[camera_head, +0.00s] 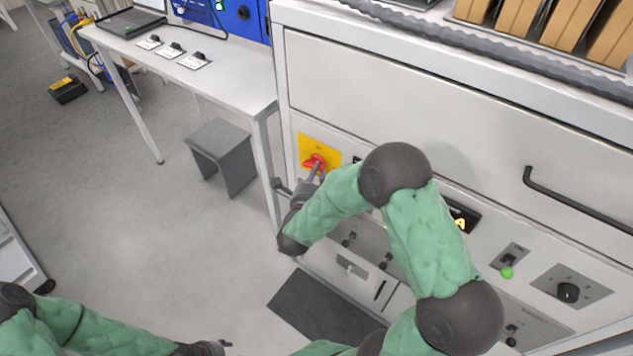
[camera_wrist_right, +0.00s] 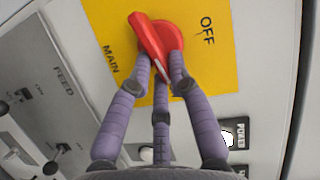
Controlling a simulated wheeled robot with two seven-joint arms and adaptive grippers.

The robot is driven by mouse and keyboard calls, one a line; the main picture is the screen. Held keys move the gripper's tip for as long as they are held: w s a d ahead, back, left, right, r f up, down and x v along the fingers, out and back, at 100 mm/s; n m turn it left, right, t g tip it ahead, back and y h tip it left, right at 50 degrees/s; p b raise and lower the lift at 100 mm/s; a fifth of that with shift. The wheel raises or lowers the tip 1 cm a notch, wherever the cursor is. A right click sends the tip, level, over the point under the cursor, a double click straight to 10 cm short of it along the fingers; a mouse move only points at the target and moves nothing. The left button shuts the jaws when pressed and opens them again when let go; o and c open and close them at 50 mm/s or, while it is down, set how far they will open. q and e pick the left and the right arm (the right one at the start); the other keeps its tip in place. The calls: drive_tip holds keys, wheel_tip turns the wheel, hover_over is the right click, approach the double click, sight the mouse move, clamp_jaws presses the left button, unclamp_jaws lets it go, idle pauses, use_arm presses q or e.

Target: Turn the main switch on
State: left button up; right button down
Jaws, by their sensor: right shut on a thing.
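The main switch is a red rotary handle (camera_head: 315,161) on a yellow plate (camera_head: 309,144) on the front of the light grey machine. In the right wrist view the red handle (camera_wrist_right: 149,42) lies slanted, from upper left to lower right, on the plate (camera_wrist_right: 213,75), with MAIN and OFF printed beside it. My right gripper (camera_head: 318,170) is shut on the handle; its purple fingers (camera_wrist_right: 160,68) sit around the handle's lower part. My left gripper (camera_head: 219,347) is at the bottom edge of the head view, away from the switch; its fingers are too small to read.
A white table (camera_head: 225,85) and grey stool (camera_head: 222,150) stand left. Open floor lies between.

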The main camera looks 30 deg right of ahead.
drive_tip(key=shift+f+m+t+h+b, duration=0.4)
drive_tip(key=shift+m+b, duration=0.7)
drive_tip(key=shift+b, duration=1.35)
drive_tip(key=c, duration=1.1)
unclamp_jaws()
drive_tip(key=shift+c, duration=0.2)
drive_tip(key=shift+a+r, duration=0.1)
drive_tip(key=v, duration=1.2)
